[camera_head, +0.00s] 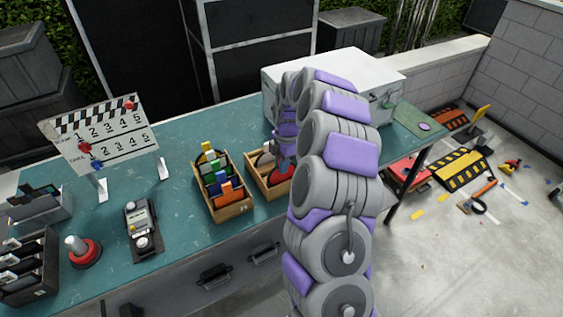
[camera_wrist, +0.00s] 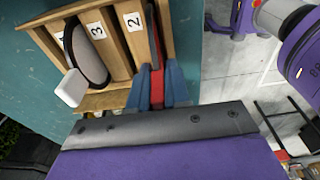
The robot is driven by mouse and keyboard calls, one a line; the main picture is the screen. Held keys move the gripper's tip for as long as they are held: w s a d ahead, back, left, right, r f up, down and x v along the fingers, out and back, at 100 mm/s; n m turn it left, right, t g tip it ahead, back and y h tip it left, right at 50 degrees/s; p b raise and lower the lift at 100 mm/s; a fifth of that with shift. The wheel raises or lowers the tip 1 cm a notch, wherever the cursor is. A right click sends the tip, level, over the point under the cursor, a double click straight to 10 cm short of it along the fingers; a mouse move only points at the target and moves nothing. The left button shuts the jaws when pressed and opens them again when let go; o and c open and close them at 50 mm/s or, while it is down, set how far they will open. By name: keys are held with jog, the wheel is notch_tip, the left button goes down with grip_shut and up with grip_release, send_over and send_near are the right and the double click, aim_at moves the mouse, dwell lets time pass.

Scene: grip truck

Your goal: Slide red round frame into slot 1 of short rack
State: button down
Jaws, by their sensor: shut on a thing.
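The short rack (camera_wrist: 119,66) is a wooden rack with numbered slots; labels 2 and 3 show in the wrist view. In the head view the short rack (camera_head: 264,186) stands on the table, partly behind my arm. My gripper (camera_wrist: 152,84) has blue fingers shut on the red round frame (camera_wrist: 157,88), seen nearly edge-on. The frame lines up with the space right of label 2, between a divider and the outer wall. How deep it sits cannot be told, and no label 1 shows. In the head view, the red frame (camera_head: 287,149) shows at the rack beside my arm.
A dark-rimmed round frame with a white tab (camera_wrist: 70,88) sits by label 3. A wooden rack of coloured tabbed pieces (camera_head: 222,208) stands just left. A large grey case (camera_head: 335,75) is behind. A clapperboard (camera_head: 103,135) stands at the table's left.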

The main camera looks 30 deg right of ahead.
jog(key=shift+f, duration=1.4)
jog(key=c, duration=1)
grip_release()
notch_tip(320, 180, up, 17)
jog(key=d+p, duration=0.2)
jog(key=shift+p, duration=0.4)
jog(key=shift+w+d, duration=0.1)
